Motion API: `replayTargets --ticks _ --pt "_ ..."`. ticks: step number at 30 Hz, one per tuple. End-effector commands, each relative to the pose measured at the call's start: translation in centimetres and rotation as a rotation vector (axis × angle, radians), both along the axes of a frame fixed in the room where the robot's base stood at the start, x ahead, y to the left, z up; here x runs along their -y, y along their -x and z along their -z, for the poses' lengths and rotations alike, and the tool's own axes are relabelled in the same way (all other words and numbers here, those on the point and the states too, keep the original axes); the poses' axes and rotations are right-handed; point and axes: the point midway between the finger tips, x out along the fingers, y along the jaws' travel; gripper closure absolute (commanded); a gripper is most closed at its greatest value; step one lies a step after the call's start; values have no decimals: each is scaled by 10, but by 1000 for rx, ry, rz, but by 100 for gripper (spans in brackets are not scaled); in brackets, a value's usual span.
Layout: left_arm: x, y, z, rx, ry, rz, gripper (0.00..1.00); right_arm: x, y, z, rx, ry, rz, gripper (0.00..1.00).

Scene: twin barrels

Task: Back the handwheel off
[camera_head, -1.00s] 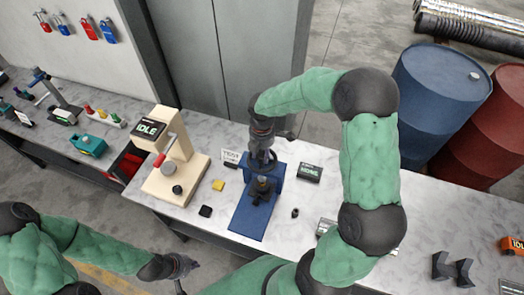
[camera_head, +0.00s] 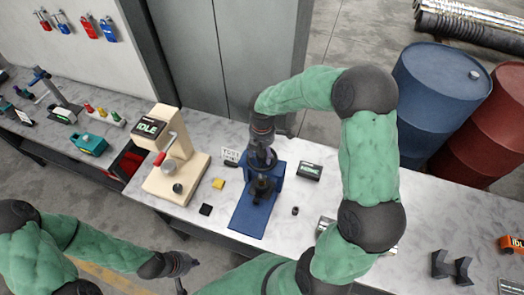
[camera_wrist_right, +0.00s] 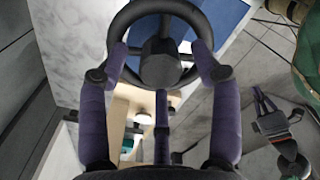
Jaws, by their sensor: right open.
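The black handwheel (camera_wrist_right: 158,62) with its thick hub fills the upper middle of the right wrist view. It belongs to the blue fixture (camera_head: 246,217) on the bench, where my gripper partly hides it in the head view. My right gripper (camera_wrist_right: 158,50) is open, pointing at the wheel, with its purple fingers spread to either side of the hub and overlapping the rim in the picture. Whether they touch the rim I cannot tell. In the head view the right gripper (camera_head: 262,158) is above the fixture. My left gripper (camera_head: 183,268) is low, off the bench's front edge, fingers apart and empty.
A cream press (camera_head: 176,160) marked IDLE stands left of the fixture. A small dark display box (camera_head: 309,171) is to its right, with a yellow block (camera_head: 218,184) and black block (camera_head: 205,209) to its left. Blue and red barrels stand behind the bench at right.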

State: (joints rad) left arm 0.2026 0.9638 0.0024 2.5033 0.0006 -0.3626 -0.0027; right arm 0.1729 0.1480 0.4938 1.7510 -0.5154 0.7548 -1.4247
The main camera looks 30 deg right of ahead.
Motion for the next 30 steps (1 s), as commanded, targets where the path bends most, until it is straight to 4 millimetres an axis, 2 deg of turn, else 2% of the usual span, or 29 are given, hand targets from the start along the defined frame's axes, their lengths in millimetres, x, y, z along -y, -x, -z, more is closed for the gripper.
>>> replayTargets --ticks 5,8,21,25,30 --pt "0 0 0 0 0 0 100 0 0 -4 1 1 1 36" --pt "0 0 0 0 0 0 100 1 -1 -14 4 2 1 36" --pt "0 0 0 0 0 0 100 0 -1 -95 4 0 0 36" --pt "0 0 0 0 0 0 100 0 -1 -110 3 0 0 36" --pt "0 0 0 0 0 0 100 0 0 -119 1 0 0 36"
